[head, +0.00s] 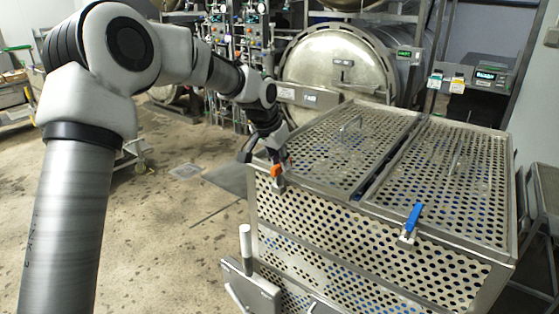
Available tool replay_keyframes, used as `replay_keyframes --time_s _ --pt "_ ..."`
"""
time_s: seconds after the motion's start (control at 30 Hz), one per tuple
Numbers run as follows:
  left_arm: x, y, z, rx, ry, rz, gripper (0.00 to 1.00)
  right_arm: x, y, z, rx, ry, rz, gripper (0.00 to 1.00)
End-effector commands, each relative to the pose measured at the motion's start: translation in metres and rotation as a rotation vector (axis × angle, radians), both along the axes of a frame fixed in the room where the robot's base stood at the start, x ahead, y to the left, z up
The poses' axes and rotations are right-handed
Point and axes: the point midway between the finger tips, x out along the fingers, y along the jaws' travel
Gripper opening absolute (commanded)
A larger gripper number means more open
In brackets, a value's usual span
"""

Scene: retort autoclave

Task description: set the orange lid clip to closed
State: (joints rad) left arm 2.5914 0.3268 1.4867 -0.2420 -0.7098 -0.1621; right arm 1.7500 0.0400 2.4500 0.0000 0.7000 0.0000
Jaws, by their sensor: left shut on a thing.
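The orange lid clip (276,171) sits at the left end of the front top edge of the perforated metal crate (375,240). My left gripper (274,162) is at the clip and shut on it, with the arm reaching in from the left. The gripper's fingers are small and partly cover the clip, so its exact position is hard to tell. The crate has two perforated lids, a left lid (350,145) and a right lid (445,180), both lying flat. My right gripper is not in view.
A blue clip (412,220) is on the crate's front edge to the right. A grey bracket with a white handle (245,250) stands at the crate's front left. A round autoclave door (335,65) is behind. Open floor (175,220) lies to the left.

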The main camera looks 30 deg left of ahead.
Motion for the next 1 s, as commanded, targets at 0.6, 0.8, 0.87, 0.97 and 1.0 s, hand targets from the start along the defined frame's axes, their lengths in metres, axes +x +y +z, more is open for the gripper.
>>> replay_keyframes --time_s 0.6,0.8,0.87,0.97,1.0 --pt "-0.001 0.0 -0.002 0.001 0.005 -0.003 0.42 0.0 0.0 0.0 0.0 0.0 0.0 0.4" --pt "-0.003 0.0 0.005 0.0 0.002 -0.003 0.42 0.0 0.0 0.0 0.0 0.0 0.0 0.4" --pt "-0.006 0.0 0.014 0.0 0.0 -0.003 0.42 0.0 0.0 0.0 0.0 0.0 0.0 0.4" --pt "-0.014 0.001 0.035 0.001 -0.002 -0.003 0.42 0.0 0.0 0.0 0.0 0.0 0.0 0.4" --pt "-0.018 0.001 0.045 0.0 -0.001 -0.003 0.42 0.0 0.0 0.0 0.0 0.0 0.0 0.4"
